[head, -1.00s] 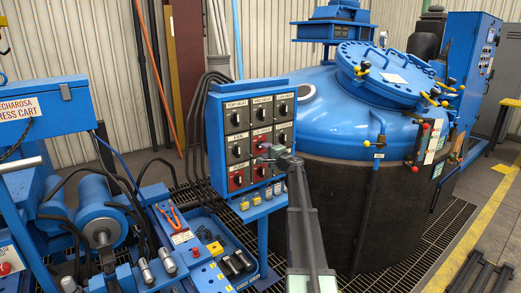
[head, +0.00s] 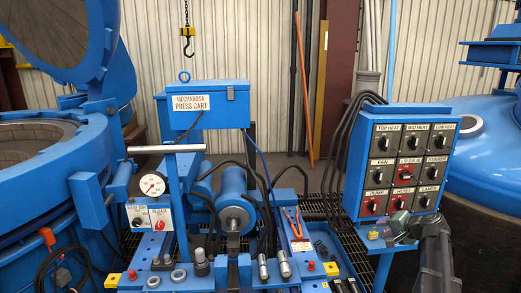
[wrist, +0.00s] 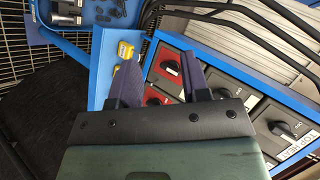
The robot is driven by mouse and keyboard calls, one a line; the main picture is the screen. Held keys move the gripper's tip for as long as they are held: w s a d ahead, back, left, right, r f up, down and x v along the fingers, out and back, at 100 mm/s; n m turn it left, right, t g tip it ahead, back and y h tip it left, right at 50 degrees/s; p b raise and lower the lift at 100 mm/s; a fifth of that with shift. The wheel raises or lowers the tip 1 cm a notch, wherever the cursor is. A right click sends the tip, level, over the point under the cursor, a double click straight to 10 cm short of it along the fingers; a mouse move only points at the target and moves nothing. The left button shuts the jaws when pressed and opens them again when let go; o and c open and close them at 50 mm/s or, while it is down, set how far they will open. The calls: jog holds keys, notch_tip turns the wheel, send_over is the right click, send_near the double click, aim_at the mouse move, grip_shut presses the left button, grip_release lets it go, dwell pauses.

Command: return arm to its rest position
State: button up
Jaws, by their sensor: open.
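My arm reaches in from the lower right of the head view, and my gripper (head: 392,226) is just in front of the lower edge of the blue switch panel (head: 402,160). In the wrist view, my gripper's two dark fingers (wrist: 160,78) stand apart with nothing between them. Behind them is the panel (wrist: 222,62) with its rotary switches, including red-plated ones. In the wrist view, yellow-tagged padlocks (wrist: 125,49) sit on the blue ledge beside the fingers. I cannot tell whether a finger touches the panel.
The press cart (head: 215,105) with its gauge (head: 152,185) and roller stands in the middle. An open-lidded round furnace (head: 45,150) is at left, a closed blue vessel (head: 490,150) at right. Black cables (head: 345,140) loop behind the panel. A hook (head: 187,45) hangs above the cart.

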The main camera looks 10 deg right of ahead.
jog(key=s+a+n+g+h+p, duration=0.1)
jog(key=s+a+n+g+p, duration=0.1)
jog(key=s+a, duration=0.5)
jog(key=s+a+n+g+h+p, duration=0.2)
jog(key=s+a, duration=0.5)
jog(key=a, duration=0.8)
jog(key=s+a+n+g+h+p, duration=0.1)
jog(key=s+a+n+g+p, duration=0.2)
jog(key=s+a+n+g, duration=0.2)
jog(key=s+a+r+g, duration=0.1)
jog(key=s+a, duration=0.2)
jog(key=a, duration=0.3)
jog(key=shift+a+n, duration=0.25)
jog(key=shift+n, duration=0.15)
jog(key=shift+s, duration=0.1)
